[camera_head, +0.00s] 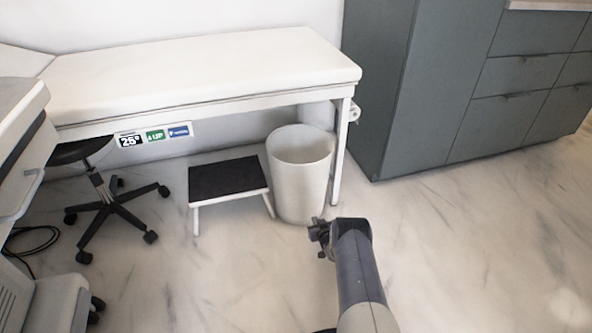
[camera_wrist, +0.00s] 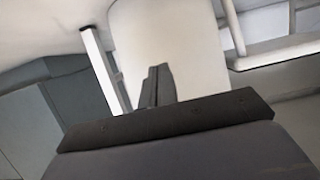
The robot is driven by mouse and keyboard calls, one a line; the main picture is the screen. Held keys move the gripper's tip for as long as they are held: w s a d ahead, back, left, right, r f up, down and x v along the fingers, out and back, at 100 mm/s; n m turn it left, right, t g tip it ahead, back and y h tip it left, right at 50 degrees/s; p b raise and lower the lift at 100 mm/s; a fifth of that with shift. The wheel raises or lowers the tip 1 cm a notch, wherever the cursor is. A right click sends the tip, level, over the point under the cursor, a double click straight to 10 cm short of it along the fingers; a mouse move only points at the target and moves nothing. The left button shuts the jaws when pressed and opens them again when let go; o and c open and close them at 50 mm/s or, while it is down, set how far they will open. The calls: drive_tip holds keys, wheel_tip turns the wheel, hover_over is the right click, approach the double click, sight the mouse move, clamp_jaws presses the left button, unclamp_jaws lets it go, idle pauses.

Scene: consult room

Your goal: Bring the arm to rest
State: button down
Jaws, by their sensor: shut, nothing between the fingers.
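My arm (camera_head: 356,265) reaches up from the bottom of the head view over the marble floor. My gripper (camera_head: 319,232) is at its end, just in front of the white waste bin (camera_head: 298,180) in the picture. In the wrist view my gripper (camera_wrist: 157,86) is shut and empty, its fingers together in front of the pale side of the bin (camera_wrist: 190,40). Whether the fingers touch the bin cannot be told.
A white exam couch (camera_head: 200,70) stands behind. A black-topped step stool (camera_head: 228,178) is left of the bin, and a wheeled stool (camera_head: 105,200) stands farther left. Grey-green cabinets (camera_head: 450,90) line the back right. The floor (camera_head: 480,240) at right is clear.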

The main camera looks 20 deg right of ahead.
sight(309, 208)
drive_tip(key=w+b, duration=0.2)
drive_tip(key=w, duration=0.1)
drive_tip(key=w+b, duration=0.2)
drive_tip(key=w, duration=0.1)
drive_tip(key=shift+a+f+b, duration=0.15)
drive_tip(key=shift+f+b, duration=0.05)
drive_tip(key=shift+b, duration=0.15)
drive_tip(key=shift+s+r+p, duration=0.2)
drive_tip(key=shift+s+p, duration=0.1)
drive_tip(key=shift+s, duration=0.5)
drive_tip(key=shift+w, duration=0.1)
